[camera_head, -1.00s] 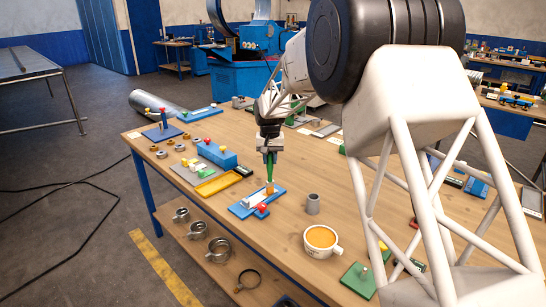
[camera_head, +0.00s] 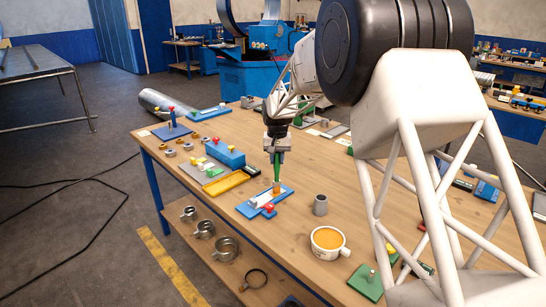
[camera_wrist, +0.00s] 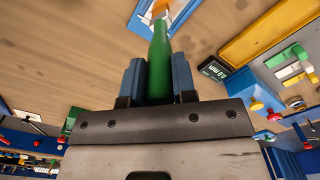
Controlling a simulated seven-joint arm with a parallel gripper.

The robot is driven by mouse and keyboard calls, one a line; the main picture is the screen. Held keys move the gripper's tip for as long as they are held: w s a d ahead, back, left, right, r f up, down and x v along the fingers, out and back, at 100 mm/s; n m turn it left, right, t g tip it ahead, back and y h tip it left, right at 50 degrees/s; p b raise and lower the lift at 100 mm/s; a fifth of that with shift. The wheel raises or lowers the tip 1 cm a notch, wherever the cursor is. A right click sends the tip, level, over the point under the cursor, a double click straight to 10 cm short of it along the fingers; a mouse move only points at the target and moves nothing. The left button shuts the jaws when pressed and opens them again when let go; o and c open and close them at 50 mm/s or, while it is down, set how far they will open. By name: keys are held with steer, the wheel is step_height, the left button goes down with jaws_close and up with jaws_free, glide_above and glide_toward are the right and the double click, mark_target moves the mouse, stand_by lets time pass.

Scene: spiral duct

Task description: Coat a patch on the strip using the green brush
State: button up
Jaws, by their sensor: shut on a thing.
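My gripper (camera_head: 276,149) is shut on the green brush (camera_head: 277,170), which hangs downward from the jaws. The brush's green handle also shows between the blue fingers in the wrist view (camera_wrist: 159,60). The brush's lower end is over the blue fixture (camera_head: 248,209) that bears a pale strip (camera_head: 259,198) and a red knob (camera_head: 268,208). An orange-brown patch shows at the brush's lower end; I cannot tell whether the bristles touch the strip. In the wrist view the tip is near the top edge, over the blue-edged fixture (camera_wrist: 140,15).
A white cup of orange liquid (camera_head: 328,240) and a grey cylinder (camera_head: 320,205) stand to the right. A yellow tray (camera_head: 226,183) and a blue block (camera_head: 225,154) lie to the left. A green plate (camera_head: 366,283) is at the front right. Bare wood lies between.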

step_height(320, 180, up, 8)
steer(key=s, duration=0.2)
steer(key=shift+s+d, duration=0.25)
steer(key=shift+d, duration=0.15)
stand_by(1.9)
stand_by(0.7)
steer(key=shift+w+a, duration=0.15)
steer(key=shift+w, duration=0.4)
steer(key=shift+w+a, duration=0.15)
steer(key=shift+w, duration=0.4)
steer(key=shift+f, duration=0.15)
